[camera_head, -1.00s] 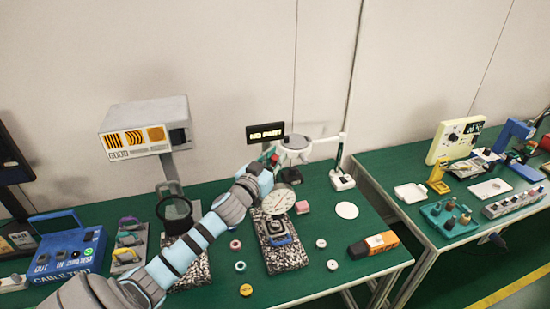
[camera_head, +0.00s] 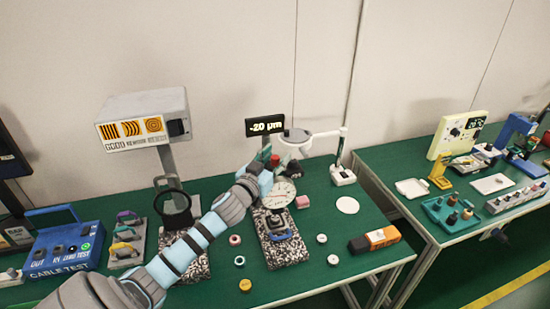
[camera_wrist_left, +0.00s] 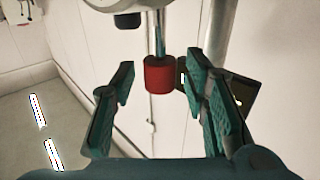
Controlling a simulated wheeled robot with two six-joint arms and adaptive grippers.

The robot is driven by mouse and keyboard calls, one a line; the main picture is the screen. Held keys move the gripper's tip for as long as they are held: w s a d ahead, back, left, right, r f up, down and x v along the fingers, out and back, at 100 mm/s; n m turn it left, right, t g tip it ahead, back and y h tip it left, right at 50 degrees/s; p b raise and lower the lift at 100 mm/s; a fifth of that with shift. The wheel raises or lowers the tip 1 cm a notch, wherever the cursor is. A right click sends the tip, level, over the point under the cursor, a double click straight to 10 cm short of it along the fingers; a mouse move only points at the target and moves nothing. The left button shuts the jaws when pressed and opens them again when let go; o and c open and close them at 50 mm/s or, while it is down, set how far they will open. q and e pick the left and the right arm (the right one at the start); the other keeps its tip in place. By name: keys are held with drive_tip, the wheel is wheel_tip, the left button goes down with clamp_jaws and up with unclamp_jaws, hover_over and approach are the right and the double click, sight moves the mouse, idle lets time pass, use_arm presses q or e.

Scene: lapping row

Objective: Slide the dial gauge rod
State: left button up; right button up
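The dial gauge has a round pale face (camera_head: 279,193) above a speckled granite base (camera_head: 287,252). Behind it a small black display (camera_head: 265,126) reads -20 µm. In the left wrist view a red cylindrical knob (camera_wrist_left: 158,74) sits at the lower end of a thin vertical rod (camera_wrist_left: 158,38), under a pale round housing. My left gripper (camera_wrist_left: 160,92) is open, its teal-padded fingers on either side of the knob, with gaps visible. In the head view this gripper (camera_head: 268,168) is beside the gauge, partly hidden by its own wrist. My right gripper is out of view.
Several small rings lie in front. A second table is further right.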

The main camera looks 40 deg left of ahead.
use_arm(q)
drive_tip(key=s+d, duration=0.2)
drive_tip(key=s, duration=0.9)
drive_tip(key=shift+s, duration=0.4)
